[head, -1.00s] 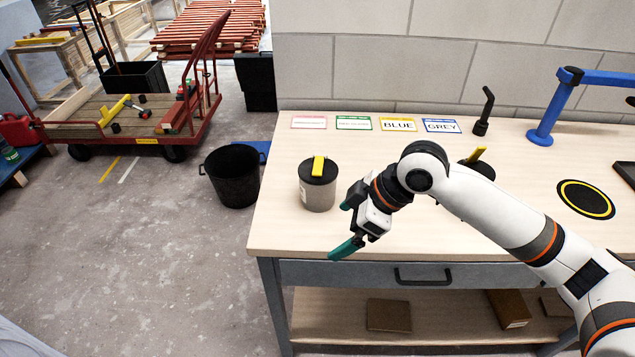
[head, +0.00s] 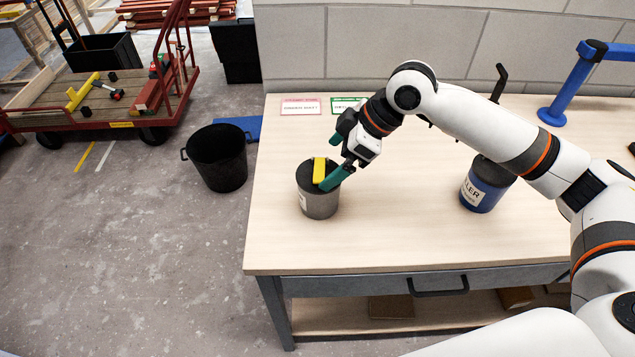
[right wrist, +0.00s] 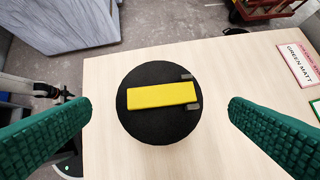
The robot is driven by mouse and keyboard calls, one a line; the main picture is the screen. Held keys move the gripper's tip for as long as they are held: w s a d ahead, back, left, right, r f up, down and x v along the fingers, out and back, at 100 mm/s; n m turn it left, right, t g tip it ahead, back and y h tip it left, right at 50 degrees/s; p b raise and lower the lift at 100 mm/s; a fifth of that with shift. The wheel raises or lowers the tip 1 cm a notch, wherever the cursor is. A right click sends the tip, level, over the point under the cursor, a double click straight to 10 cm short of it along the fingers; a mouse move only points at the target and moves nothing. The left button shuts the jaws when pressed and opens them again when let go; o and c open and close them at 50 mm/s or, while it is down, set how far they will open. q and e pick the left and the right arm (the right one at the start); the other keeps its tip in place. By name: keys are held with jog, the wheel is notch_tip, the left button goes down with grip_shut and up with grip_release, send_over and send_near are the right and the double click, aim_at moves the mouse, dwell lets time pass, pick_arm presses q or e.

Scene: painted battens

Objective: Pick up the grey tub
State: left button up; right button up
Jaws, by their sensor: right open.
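The grey tub (head: 319,204) stands upright on the left part of the workbench, with a black lid and a yellow bar handle (head: 319,170) across it. In the right wrist view the lid (right wrist: 160,121) and the yellow handle (right wrist: 161,95) lie between the two green fingers. My right gripper (head: 337,160) is open with its fingers at the tub's top; one finger hides part of the lid in the head view. In the right wrist view the fingers (right wrist: 160,130) are apart from the handle on both sides. My left gripper is not in view.
A blue tub (head: 484,188) stands to the right on the workbench (head: 400,245). A red-bordered card (head: 301,107) and a green-bordered card (head: 346,105) lie at the back. A black bucket (head: 218,158) stands on the floor, left of the bench. The bench front is clear.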

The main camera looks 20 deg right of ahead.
aim_at(323, 171)
jog(key=shift+x, duration=1.15)
jog(key=shift+w+a+f, duration=0.15)
jog(key=shift+a+f, duration=0.15)
jog(key=shift+f, duration=0.25)
jog(key=p+x, duration=0.1)
jog(key=x, duration=0.2)
jog(key=shift+a+f, duration=0.1)
jog(key=shift+f, duration=0.2)
jog(key=shift+w+a+f, duration=0.15)
jog(key=shift+a+f, duration=0.05)
jog(key=shift+f, duration=0.25)
jog(key=c, duration=1.1)
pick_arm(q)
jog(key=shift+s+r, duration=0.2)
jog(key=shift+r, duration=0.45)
pick_arm(e)
jog(key=shift+r, duration=0.1)
jog(key=shift+c, duration=0.5)
